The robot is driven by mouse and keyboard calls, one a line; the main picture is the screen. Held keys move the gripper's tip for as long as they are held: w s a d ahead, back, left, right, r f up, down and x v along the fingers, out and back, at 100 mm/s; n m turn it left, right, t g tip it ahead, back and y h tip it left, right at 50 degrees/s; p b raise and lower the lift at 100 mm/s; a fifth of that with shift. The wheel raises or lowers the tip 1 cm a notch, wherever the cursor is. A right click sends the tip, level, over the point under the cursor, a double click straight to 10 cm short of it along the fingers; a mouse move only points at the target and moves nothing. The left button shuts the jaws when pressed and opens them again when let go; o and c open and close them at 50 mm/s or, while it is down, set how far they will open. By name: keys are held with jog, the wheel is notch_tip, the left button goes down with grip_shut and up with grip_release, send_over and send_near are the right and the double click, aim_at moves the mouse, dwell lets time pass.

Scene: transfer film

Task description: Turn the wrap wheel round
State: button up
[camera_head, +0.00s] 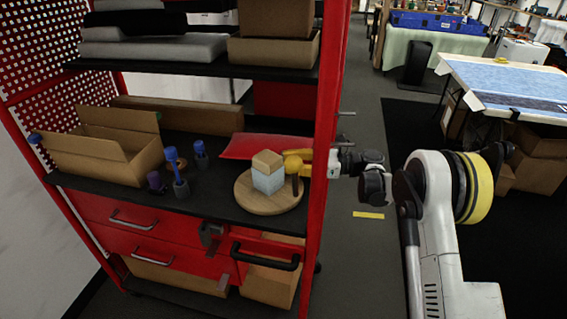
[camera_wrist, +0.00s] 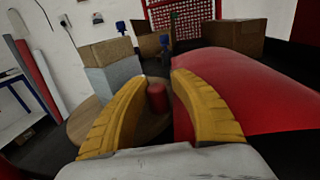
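The wrap wheel is a round wooden disc (camera_head: 251,204) on the black shelf; part of it shows in the wrist view (camera_wrist: 82,124). A pale grey-blue block (camera_head: 268,181) with a tan box (camera_head: 267,160) on top stands on it; both show in the wrist view, the block (camera_wrist: 112,78) below the box (camera_wrist: 105,52). A short upright peg (camera_head: 295,186) stands at the wheel's right side; it looks dark red in the wrist view (camera_wrist: 157,98). My gripper (camera_wrist: 159,82) has its yellow fingers apart, one on each side of the peg. Whether either finger touches it is unclear.
A red sheet (camera_head: 245,146) lies behind the wheel, close beside my right finger in the wrist view (camera_wrist: 250,90). An open cardboard box (camera_head: 100,155) and several blue-topped tools (camera_head: 177,175) stand left. The red rack post (camera_head: 323,150) rises close to my arm.

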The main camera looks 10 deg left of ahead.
jog(key=shift+o, duration=1.3)
jog(key=shift+w+d, duration=0.1)
jog(key=shift+d, duration=0.1)
jog(key=shift+s+a+f, duration=0.1)
jog(key=shift+s+a, duration=0.1)
jog(key=w+d, duration=0.1)
jog(key=d, duration=1.1)
jog(key=shift+c, duration=0.2)
